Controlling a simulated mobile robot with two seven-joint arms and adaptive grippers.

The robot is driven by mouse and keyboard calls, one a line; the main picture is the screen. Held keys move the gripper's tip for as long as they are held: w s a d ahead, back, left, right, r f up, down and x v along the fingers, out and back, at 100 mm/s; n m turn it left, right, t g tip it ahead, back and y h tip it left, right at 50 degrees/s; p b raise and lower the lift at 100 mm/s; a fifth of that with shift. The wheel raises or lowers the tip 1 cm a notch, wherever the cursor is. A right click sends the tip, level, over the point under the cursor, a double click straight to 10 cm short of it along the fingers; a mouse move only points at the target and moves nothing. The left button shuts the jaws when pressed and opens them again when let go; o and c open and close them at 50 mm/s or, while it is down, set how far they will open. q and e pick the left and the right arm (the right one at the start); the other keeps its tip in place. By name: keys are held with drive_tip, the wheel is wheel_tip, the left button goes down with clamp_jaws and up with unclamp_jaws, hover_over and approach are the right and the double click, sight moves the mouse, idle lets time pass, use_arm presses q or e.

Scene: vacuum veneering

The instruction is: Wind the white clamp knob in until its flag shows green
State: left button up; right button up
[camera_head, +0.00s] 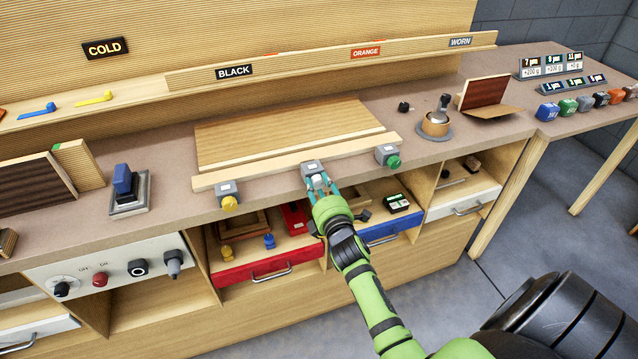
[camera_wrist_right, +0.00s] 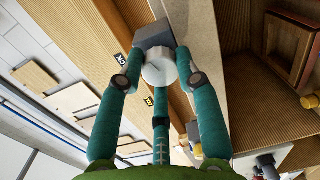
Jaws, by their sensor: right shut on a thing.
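The white clamp knob (camera_wrist_right: 157,73) sits on the front of a grey clamp block (camera_head: 311,166), the middle one on the front batten. My right gripper (camera_wrist_right: 158,68) is shut on the knob, its teal fingers around the sides. In the head view my right gripper (camera_head: 322,184) mostly covers the knob. The block also shows in the wrist view (camera_wrist_right: 153,33), beyond the knob. I cannot make out a flag or its colour on this clamp. My left gripper is not in view.
A clamp with a yellow knob (camera_head: 230,203) is left of mine, and one with a green knob (camera_head: 393,162) is right. A veneered panel (camera_head: 280,130) lies behind the batten (camera_head: 260,168). Below, open red (camera_head: 268,268) and blue (camera_head: 385,232) drawers stick out.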

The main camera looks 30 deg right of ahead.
drive_tip(key=m, duration=0.2)
drive_tip(key=m+p, duration=0.1)
drive_tip(key=m, duration=0.1)
drive_tip(key=shift+d+r, duration=0.15)
drive_tip(key=shift+r, duration=0.05)
drive_tip(key=m+p, duration=0.1)
drive_tip(key=m, duration=0.3)
drive_tip(key=shift+y+p, duration=0.35)
drive_tip(key=shift+y, duration=0.05)
drive_tip(key=m, duration=0.4)
drive_tip(key=shift+f+m+y+p, duration=0.15)
drive_tip(key=shift+m+y+p, duration=0.15)
drive_tip(key=shift+m+p, duration=0.1)
drive_tip(key=m, duration=0.4)
drive_tip(key=shift+f+t+y, duration=0.15)
drive_tip(key=shift+t+y, duration=0.15)
drive_tip(key=m, duration=0.3)
drive_tip(key=shift+f+m, duration=0.1)
drive_tip(key=shift+m, duration=0.2)
drive_tip(key=m+b, duration=0.1)
drive_tip(key=m, duration=0.3)
drive_tip(key=shift+s+f, duration=0.1)
drive_tip(key=m+b, duration=0.2)
drive_tip(key=m, duration=0.3)
drive_tip(key=shift+f+m+t, duration=0.1)
drive_tip(key=shift+m+t, duration=0.3)
drive_tip(key=shift+m+b, duration=0.75)
drive_tip(key=shift+m, duration=1.25)
